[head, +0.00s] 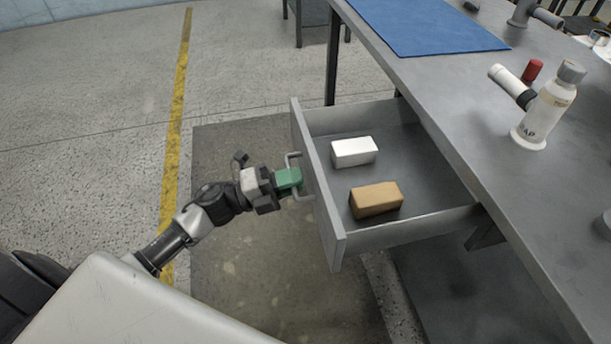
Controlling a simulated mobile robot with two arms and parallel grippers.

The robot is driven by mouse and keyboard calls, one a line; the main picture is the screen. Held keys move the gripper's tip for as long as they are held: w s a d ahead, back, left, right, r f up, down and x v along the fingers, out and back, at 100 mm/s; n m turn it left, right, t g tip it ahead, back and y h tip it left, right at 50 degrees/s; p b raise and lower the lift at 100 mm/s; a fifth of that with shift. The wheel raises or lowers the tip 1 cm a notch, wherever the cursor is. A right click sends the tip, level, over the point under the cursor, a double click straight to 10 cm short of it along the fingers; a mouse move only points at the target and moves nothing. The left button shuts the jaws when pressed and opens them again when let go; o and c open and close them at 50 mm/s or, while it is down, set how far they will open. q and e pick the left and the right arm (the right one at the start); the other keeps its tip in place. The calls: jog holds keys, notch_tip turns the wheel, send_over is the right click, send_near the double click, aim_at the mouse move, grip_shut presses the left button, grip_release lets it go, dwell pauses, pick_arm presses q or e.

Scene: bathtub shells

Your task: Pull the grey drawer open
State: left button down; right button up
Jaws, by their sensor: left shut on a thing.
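The grey drawer (317,190) sticks out well open from under the grey workbench, its front facing left. A white block (354,151) and an orange-brown block (376,199) lie inside it. A light metal handle (307,194) stands out from the drawer front. My left gripper (289,180), with green at its fingers, reaches in from the left and is shut on the handle; its fingers cover part of the handle. My right gripper is not in view.
The workbench (450,85) carries a blue mat (424,25), a white bottle (547,108), a white cylinder with a dark end (510,85) and a red-capped item (532,71). Floor left of the drawer is clear, with a dark mat (235,245) and yellow line (176,120).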

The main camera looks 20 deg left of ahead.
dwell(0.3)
pick_arm(q)
jog(key=c, duration=1.2)
grip_release()
jog(key=shift+s+a, duration=0.1)
jog(key=v, duration=1)
jog(key=shift+s+a, duration=0.25)
jog(key=shift+a, duration=0.05)
jog(key=shift+f, duration=0.1)
